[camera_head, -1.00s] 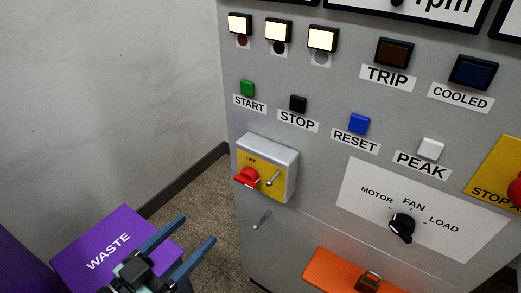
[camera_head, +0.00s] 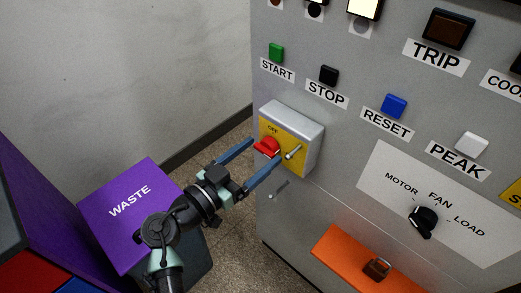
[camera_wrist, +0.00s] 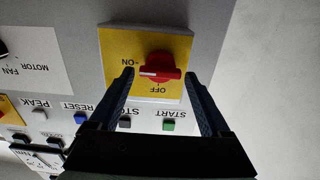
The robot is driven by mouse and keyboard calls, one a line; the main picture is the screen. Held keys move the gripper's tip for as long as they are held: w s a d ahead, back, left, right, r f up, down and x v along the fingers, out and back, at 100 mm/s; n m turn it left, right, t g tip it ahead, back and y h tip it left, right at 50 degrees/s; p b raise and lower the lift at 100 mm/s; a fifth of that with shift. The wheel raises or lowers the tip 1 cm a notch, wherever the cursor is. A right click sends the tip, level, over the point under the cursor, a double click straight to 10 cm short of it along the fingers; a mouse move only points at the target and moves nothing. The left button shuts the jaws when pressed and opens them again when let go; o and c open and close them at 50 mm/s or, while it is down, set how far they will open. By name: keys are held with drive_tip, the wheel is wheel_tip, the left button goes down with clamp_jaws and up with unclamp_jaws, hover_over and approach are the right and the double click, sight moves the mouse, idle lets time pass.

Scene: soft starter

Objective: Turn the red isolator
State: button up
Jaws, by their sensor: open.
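The red isolator (camera_head: 267,147) is a red knob on the yellow face (camera_head: 299,164) of a grey box on the panel. It also shows in the wrist view (camera_wrist: 160,62), its handle lying crosswise with a white mark towards the ON side. OFF is printed below it there, upside down. My gripper (camera_head: 265,153) is open, its blue fingers reaching towards the knob from the lower left. In the wrist view the fingertips (camera_wrist: 158,74) stand either side of the knob, with gaps visible. I cannot tell whether they reach its depth.
A metal lever (camera_head: 292,152) sticks out of the box right of the knob, close to one finger. A purple waste bin (camera_head: 110,232) stands at lower left. START (camera_head: 276,52) and STOP (camera_head: 329,75) buttons sit above. An orange padlocked plate (camera_head: 336,254) is lower right.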

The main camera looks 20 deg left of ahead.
drive_tip(key=shift+w+d, duration=0.2)
drive_tip(key=shift+w, duration=0.45)
drive_tip(key=c, duration=1.1)
drive_tip(key=shift+c, duration=0.2)
